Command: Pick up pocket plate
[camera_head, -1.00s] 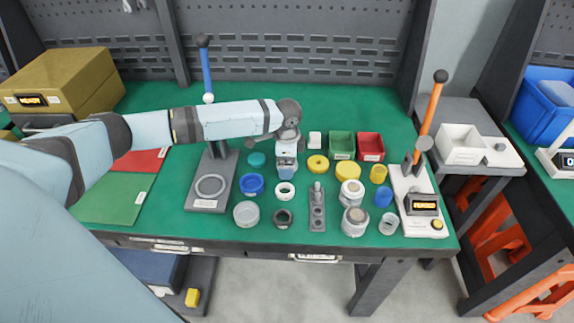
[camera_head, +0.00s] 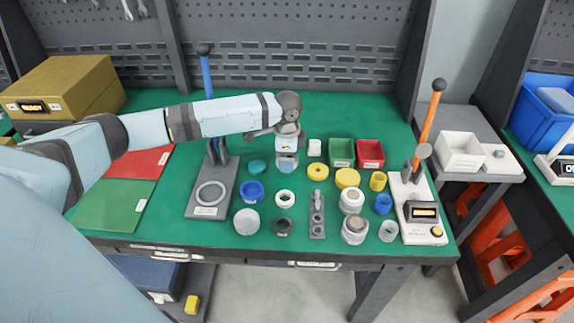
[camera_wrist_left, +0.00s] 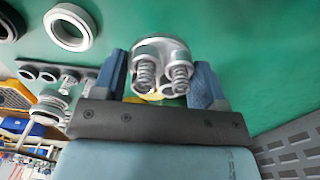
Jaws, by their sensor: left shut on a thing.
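The pocket plate (camera_wrist_left: 160,50) appears to be the pale metallic round part with two coil springs standing in it. In the left wrist view it sits between the blue fingers of my left gripper (camera_wrist_left: 161,82), which is shut on it. In the head view my left gripper (camera_head: 286,163) is above the green table, behind the white ring. There the fingers mostly hide the held part. The head view is too small to show the gap below it. My right gripper is in neither view.
A white ring (camera_head: 285,198), a blue cup (camera_head: 251,191), a yellow ring (camera_head: 318,172) and a grey holed stand (camera_head: 317,222) are close by. Green (camera_head: 341,153) and red (camera_head: 370,154) bins stand to the right. Lever presses flank the parts, left (camera_head: 206,207) and right (camera_head: 408,190).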

